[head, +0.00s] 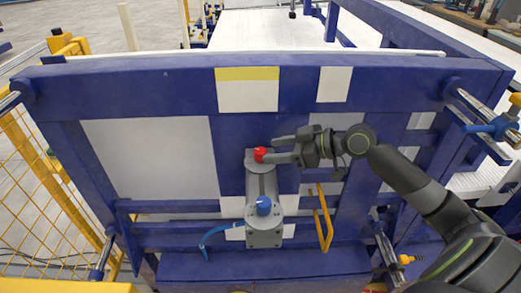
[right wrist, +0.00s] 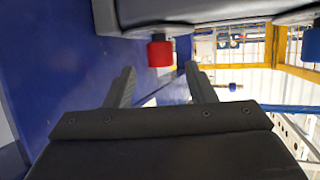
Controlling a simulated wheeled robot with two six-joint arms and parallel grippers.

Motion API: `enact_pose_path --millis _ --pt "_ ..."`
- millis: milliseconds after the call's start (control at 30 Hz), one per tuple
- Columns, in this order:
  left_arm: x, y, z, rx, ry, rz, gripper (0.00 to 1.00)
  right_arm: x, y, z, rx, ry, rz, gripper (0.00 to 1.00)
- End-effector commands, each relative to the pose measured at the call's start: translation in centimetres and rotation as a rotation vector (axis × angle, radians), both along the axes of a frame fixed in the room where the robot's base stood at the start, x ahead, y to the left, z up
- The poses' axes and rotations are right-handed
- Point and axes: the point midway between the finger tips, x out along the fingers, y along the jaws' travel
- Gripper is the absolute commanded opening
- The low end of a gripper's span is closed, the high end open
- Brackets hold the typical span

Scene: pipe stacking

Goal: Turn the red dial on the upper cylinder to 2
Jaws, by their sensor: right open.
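The red dial (head: 260,154) sits on the round grey end of the upper cylinder (head: 254,166), which is mounted on a blue frame. My right gripper (head: 272,149) comes in from the right with its fingers open, the lower one close to the dial. In the right wrist view the red dial (right wrist: 160,53) appears just beyond the fingertips of my right gripper (right wrist: 160,68), between them sideways. Nothing is held. I cannot tell whether a finger touches the dial, and I cannot read its setting. My left gripper is not in view.
A blue dial (head: 263,204) sits on a grey block lower down, with a blue hose (head: 213,234) beside it. A yellow handle (head: 324,222) stands to the right, below my right arm. Yellow mesh fencing (head: 35,200) is at the left.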

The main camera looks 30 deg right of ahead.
Motion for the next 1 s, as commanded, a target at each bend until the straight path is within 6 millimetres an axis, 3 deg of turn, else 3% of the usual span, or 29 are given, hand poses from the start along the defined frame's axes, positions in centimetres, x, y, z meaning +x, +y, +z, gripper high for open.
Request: enact_pose_path --millis 400,900,1000 --pt "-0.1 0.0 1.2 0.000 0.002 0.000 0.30 2.7 2.6 -1.3 0.003 -0.001 0.001 0.50" --pt "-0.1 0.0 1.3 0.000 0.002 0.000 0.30 3.3 3.2 -1.9 0.000 0.001 0.002 0.50" --pt "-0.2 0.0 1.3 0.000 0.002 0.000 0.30 3.3 3.2 -1.8 0.000 0.001 0.002 0.38"
